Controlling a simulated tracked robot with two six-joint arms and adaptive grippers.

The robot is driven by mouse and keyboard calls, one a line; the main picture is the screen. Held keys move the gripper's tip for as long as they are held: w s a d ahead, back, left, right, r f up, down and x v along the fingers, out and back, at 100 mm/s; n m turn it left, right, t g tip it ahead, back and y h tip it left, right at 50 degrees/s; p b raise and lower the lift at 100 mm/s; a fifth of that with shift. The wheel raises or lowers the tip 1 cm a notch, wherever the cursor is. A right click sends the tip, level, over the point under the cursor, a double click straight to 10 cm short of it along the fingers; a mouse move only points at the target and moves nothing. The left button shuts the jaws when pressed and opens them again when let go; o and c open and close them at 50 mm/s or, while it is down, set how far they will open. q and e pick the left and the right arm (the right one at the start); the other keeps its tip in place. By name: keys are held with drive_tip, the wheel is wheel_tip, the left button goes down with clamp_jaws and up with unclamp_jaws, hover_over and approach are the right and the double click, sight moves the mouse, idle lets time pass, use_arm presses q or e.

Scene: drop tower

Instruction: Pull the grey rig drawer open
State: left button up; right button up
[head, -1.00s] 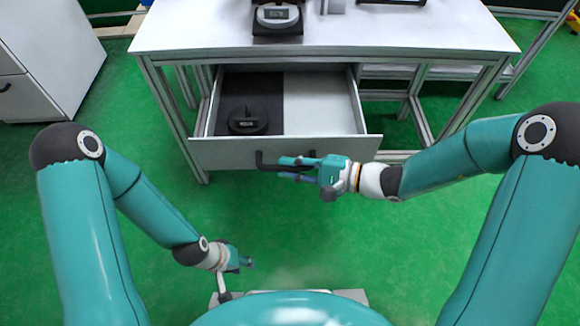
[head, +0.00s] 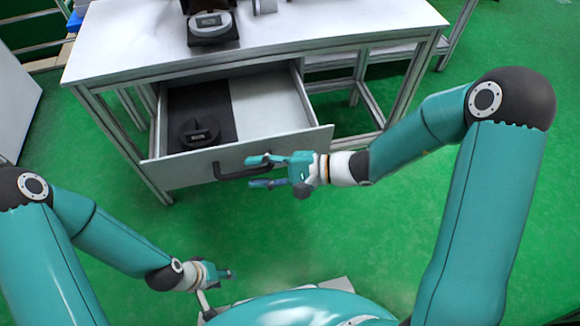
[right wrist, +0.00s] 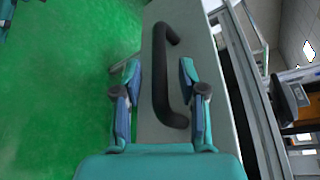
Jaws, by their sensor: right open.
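The grey rig drawer (head: 240,150) is pulled out from under the white-topped table, and its inside shows. Its dark bar handle (head: 228,172) is on the front panel. My right gripper (head: 262,172) is open at the right end of the handle. In the right wrist view, the handle (right wrist: 161,75) lies between the two spread fingers (right wrist: 160,82), with no visible grip on it. My left gripper (head: 224,274) is low in the head view, away from the drawer, above the green floor. Its fingers are too small to judge.
A dark round object (head: 198,133) sits on the dark mat in the drawer's left part; the right part is bare. A device (head: 212,25) stands on the table (head: 310,25). The green floor (head: 250,225) in front of the drawer is clear.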

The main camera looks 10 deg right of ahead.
drive_tip(key=v, duration=1)
drive_tip(key=shift+a+f, duration=0.1)
drive_tip(key=s+f+n+g+h, duration=0.2)
drive_tip(key=s+f+n+h, duration=0.3)
drive_tip(key=f, duration=0.9)
drive_tip(key=s+f+n+g+h, duration=0.3)
drive_tip(key=s+f+h, duration=0.35)
drive_tip(key=f, duration=0.65)
wheel_tip(320, 180, up, 30)
drive_tip(key=p, duration=3)
drive_tip(key=shift+r+t+y, duration=0.15)
drive_tip(key=shift+t+y, duration=0.15)
drive_tip(key=shift+y, duration=0.05)
